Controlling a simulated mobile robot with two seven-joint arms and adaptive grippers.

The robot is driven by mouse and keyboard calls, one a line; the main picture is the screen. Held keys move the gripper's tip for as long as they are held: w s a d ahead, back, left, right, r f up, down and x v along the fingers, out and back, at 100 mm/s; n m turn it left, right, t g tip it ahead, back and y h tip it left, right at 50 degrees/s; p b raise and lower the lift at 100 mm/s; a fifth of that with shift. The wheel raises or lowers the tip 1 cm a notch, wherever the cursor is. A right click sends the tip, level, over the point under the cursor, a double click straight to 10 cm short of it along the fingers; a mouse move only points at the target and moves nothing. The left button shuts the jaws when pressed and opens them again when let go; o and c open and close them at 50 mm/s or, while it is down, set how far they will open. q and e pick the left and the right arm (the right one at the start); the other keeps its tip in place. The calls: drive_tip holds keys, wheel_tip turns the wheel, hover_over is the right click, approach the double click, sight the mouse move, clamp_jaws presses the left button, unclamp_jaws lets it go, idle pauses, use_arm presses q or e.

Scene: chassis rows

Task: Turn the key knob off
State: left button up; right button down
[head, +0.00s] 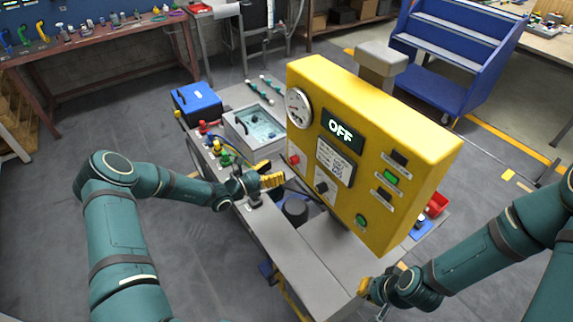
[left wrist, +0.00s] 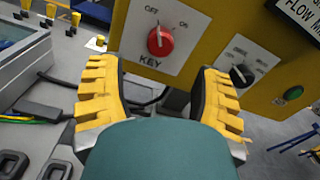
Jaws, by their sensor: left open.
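The key knob (left wrist: 160,41) is a round red knob on a white plate lettered OFF, ON and KEY. Its pale pointer mark points up, toward the OFF lettering. In the head view the red knob (head: 294,160) is small, at the lower left of the yellow panel (head: 400,125). The panel's display (head: 341,129) reads OFF. My left gripper (head: 282,180) is open in front of the panel, just below the knob. In the left wrist view its yellow fingers (left wrist: 160,95) are spread, with the knob beyond and above them, apart from both. My right gripper (head: 368,292) is low, near the panel's bottom right; its fingers are unclear.
A black selector knob (left wrist: 241,75) and a green button (left wrist: 292,94) sit right of the key plate. On the bench are a glass-topped grey box (head: 255,128), a blue case (head: 197,103) and coloured valves (head: 220,152). A dark cylinder (head: 295,211) stands below the panel.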

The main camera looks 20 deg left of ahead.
use_arm(q)
drive_tip(key=shift+v, duration=2.45)
drive_tip(key=shift+d, duration=0.1)
